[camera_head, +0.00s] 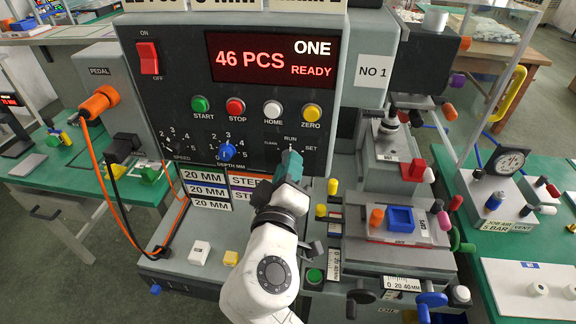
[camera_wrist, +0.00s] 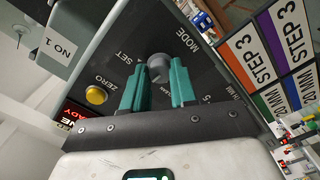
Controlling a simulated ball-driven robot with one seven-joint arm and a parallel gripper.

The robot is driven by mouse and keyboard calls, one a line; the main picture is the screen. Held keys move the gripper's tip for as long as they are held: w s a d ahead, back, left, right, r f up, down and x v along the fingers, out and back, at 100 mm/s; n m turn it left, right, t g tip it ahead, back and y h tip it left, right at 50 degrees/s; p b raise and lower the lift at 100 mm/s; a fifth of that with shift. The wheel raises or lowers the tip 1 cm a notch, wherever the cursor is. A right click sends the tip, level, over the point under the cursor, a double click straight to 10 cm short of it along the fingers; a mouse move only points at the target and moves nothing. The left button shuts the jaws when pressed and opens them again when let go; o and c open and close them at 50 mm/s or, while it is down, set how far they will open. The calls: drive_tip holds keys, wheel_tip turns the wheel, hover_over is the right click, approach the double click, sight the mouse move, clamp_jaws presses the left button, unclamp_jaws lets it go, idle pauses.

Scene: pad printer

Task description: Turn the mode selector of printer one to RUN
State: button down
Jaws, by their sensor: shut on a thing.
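The control panel of printer one (camera_head: 240,120) faces me, with a red display reading "46 PCS ONE READY". The mode selector is a grey round knob (camera_wrist: 158,66) in the wrist view, beside the words MODE and SET. My gripper (camera_head: 290,165) is at the panel's lower right, under the labels RUN (camera_head: 290,138) and SET (camera_head: 311,148). In the wrist view its green fingers (camera_wrist: 158,88) are on either side of the knob, shut on it. The head view hides the knob behind my gripper. I cannot tell which position its pointer marks.
A blue depth knob (camera_head: 227,152) is left of my gripper. Above are START, STOP, HOME and the yellow ZERO button (camera_head: 311,111). STEP and 20 MM plates (camera_head: 207,191) hang below the panel. The pad slide with a blue tray (camera_head: 400,219) stands to the right.

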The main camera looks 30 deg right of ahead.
idle(0.5)
drive_tip(key=c, duration=0.9)
unclamp_jaws()
drive_tip(key=shift+a, duration=0.1)
drive_tip(key=b+v, duration=0.1)
drive_tip(key=v, duration=0.9)
drive_tip(key=shift+s+a+b, duration=0.15)
drive_tip(key=shift+s+b, duration=0.15)
